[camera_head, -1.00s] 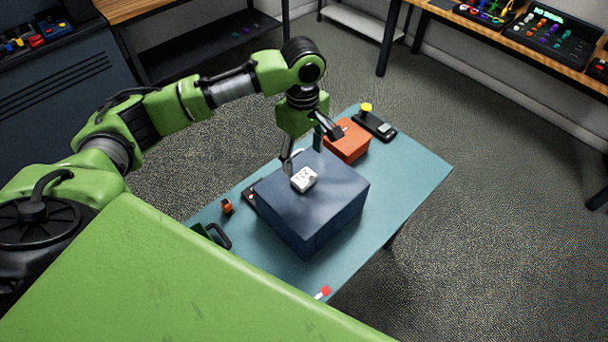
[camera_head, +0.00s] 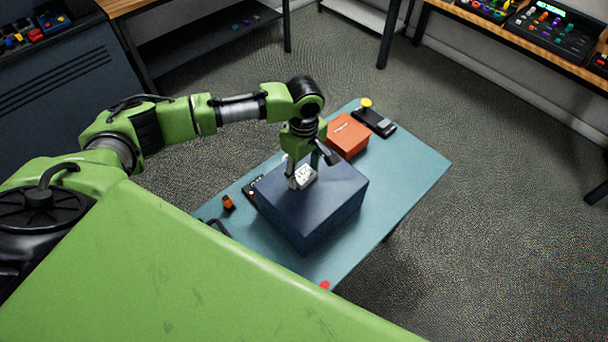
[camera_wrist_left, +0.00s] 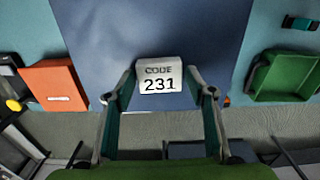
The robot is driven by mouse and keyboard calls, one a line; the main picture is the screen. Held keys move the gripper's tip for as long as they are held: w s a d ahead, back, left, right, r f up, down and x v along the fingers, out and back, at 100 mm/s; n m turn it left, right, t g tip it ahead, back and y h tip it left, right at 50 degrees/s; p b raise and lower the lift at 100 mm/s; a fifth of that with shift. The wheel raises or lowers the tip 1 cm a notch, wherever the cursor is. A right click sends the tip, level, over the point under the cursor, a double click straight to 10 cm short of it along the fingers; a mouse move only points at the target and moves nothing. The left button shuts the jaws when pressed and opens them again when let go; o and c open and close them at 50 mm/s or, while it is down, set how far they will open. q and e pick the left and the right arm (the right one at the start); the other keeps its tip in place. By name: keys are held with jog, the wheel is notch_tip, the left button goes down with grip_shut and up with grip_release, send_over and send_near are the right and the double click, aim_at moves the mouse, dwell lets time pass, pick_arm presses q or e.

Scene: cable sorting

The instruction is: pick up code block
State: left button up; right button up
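The code block (camera_head: 305,177) is a small white block on top of the dark blue box (camera_head: 312,213). A finger partly hides the block in the head view. My right gripper is not in view.
The blue box stands on a teal table (camera_head: 410,165). Behind it are an orange box (camera_head: 348,136) and a black device with a yellow knob (camera_head: 366,104). A small orange item (camera_head: 228,202) lies to the left. A green bin (camera_wrist_left: 285,76) shows in the wrist view. The table's right side is clear.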

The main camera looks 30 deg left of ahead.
pick_arm(q)
jog(key=c, duration=0.6)
jog(key=shift+r, duration=0.15)
